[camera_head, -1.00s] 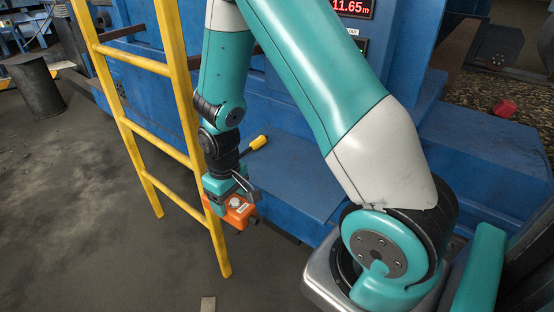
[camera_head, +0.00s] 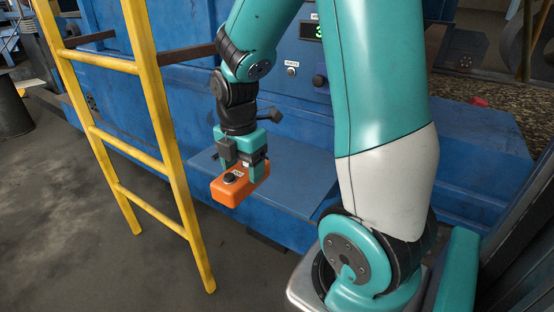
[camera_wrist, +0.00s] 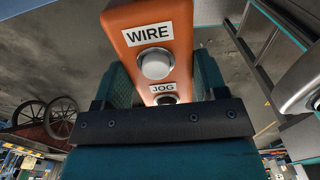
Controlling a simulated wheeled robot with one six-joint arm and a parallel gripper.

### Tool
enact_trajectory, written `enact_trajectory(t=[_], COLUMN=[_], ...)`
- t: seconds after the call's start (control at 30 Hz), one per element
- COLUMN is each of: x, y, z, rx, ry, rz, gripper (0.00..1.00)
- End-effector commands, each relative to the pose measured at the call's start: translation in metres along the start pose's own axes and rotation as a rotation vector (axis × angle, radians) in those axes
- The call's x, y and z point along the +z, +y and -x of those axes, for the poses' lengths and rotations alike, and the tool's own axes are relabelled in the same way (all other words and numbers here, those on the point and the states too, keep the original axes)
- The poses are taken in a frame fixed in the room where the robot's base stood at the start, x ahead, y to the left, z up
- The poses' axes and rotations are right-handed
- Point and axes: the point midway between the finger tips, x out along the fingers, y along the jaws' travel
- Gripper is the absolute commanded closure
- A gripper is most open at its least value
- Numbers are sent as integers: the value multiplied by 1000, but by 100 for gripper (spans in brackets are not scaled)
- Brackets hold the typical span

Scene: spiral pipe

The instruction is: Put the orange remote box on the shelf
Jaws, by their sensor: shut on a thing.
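The orange remote box (camera_head: 233,186) is held between the teal fingers of my gripper (camera_head: 246,172) in the head view. It hangs in the air, in front of the left part of the blue shelf (camera_head: 296,187) in the picture. In the wrist view the orange box (camera_wrist: 187,41) shows labels reading WIRE and JOG and a pale round button, with the teal fingers on both sides of it. The shelf is a flat blue ledge on the front of the blue machine, and its visible top is bare. My gripper hides part of it.
A yellow ladder (camera_head: 159,108) stands close to the left of my gripper. The blue machine (camera_head: 190,98) rises behind the shelf, with a display panel (camera_head: 311,30) above. A dark bar (camera_head: 187,54) sticks out near the ladder. Grey floor (camera_head: 74,225) lies open at the left.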

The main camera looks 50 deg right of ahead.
Motion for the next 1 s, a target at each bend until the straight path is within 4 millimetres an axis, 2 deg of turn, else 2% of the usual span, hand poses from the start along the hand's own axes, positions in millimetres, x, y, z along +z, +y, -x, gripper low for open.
enact_trajectory(t=[0.03,0.3,0.57,0.7,0.87,1.0], x=[17,92,148,148,148,147], y=[0,-1,-1,-1,0,-1], z=[3,3,2,-19,-32,-52], rx=[-1,-1,0,-3,-1,-5], ry=[0,1,1,3,1,4], rz=[-11,-10,-5,0,-1,-1], gripper=[69,69,69,69,69,69])
